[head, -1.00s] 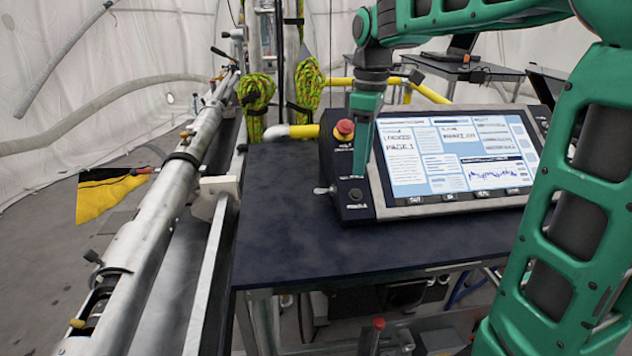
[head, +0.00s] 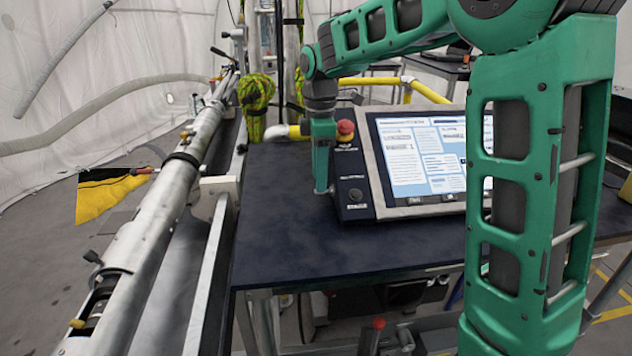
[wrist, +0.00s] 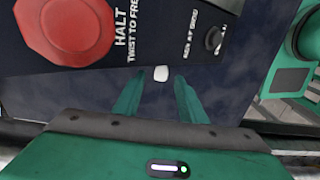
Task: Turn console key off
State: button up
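The console (head: 355,200) is a dark box with a lit screen, standing on the dark table. Its key shows in the wrist view as a small pale knob (wrist: 161,73) on the console's side. In the head view my gripper covers most or all of the key. My gripper (head: 322,188) points down at the console's left side, low over the table. In the wrist view its two green fingers (wrist: 158,82) are apart, with the key between and just beyond their tips. I see no finger clearly touching it.
A red halt button (head: 345,130) sits on the console's upper left corner, near my gripper. A black knob (head: 355,195) is on the panel below it. The table (head: 290,235) is clear left of the console. A long metal tube assembly (head: 165,205) runs along the left.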

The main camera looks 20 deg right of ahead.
jog(key=shift+f, duration=1.05)
grip_shut()
jog(key=shift+w+g, duration=0.45)
jog(key=shift+g, duration=0.55)
jog(key=shift+w+f+g+y, duration=0.15)
jog(key=shift+g+y, duration=0.25)
jog(key=shift+g, duration=0.5)
jog(key=shift+w+g, duration=0.15)
jog(key=shift+g, duration=0.15)
jog(key=shift+d, duration=0.1)
grip_release()
